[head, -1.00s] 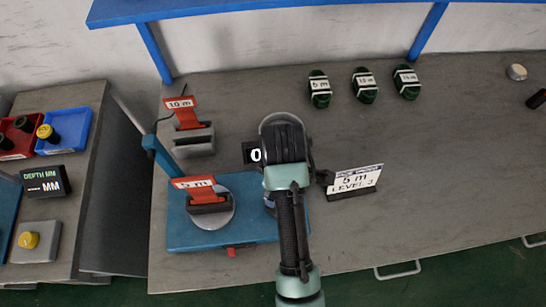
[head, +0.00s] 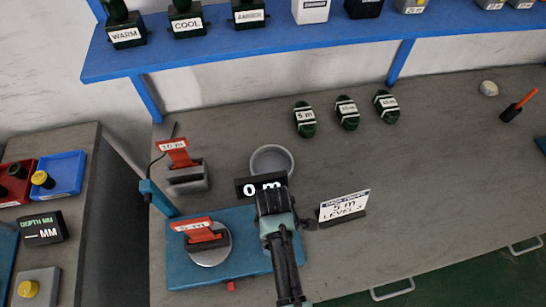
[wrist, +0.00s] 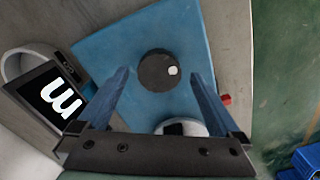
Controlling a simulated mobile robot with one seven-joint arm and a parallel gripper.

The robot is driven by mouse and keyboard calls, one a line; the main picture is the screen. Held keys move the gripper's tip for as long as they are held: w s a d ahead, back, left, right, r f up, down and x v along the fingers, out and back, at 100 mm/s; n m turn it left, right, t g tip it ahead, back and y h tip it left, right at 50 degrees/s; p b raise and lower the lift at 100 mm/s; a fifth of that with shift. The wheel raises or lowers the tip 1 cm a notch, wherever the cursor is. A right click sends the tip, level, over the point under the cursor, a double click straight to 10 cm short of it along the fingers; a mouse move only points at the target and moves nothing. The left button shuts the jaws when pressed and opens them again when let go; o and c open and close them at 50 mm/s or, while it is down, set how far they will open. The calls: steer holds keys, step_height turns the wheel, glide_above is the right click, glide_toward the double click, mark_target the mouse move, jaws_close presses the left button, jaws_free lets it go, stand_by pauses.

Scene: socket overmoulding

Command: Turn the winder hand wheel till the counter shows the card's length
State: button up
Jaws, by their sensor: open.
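The blue winder base (head: 180,272) stands at the front left of the bench. Its counter (head: 248,188) reads "0 m"; the wrist view shows the counter's big "m" (wrist: 62,97) at the left. My gripper (wrist: 161,75) is open, with one finger on each side of the wheel in the picture. I cannot tell whether they touch it.
A pale disc with a red "5 m" tag (head: 192,226) sits on the winder base. A red "10 m" tagged block (head: 188,178) and a grey ring (head: 272,160) stand behind. Several green coils (head: 305,118) lie further back. The bench's right side is mostly clear.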

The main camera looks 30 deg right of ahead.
steer(key=shift+f, duration=0.85)
steer(key=c, duration=1.3)
steer(key=shift+m, duration=0.4)
